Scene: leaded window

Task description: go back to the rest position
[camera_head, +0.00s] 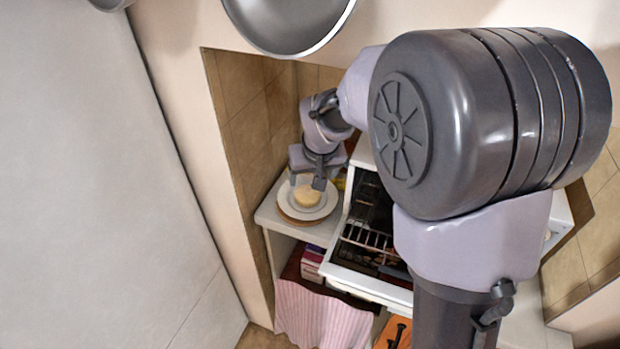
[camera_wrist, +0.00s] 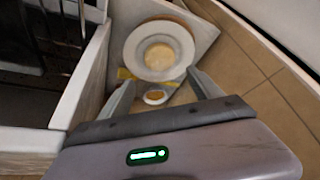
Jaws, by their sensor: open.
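My gripper (camera_head: 318,179) is open in the head view, above a white plate (camera_head: 325,205) with a pale round item (camera_head: 307,196) on it. The plate sits on a wider brown round base (camera_head: 290,216) on a white counter. In the wrist view my gripper (camera_wrist: 160,88) has its two fingers spread apart with nothing between them. The plate (camera_wrist: 135,48) lies beyond the fingertips there, with the pale round item (camera_wrist: 159,57) in its middle. A small round dish (camera_wrist: 156,97) shows between the fingers.
A white oven (camera_head: 340,275) with a rack stands right of the counter (camera_head: 268,212). A striped pink cloth (camera_head: 310,315) hangs below. A tiled wall (camera_head: 240,110) is close on the left. A large metal pan (camera_head: 285,25) hangs at the top.

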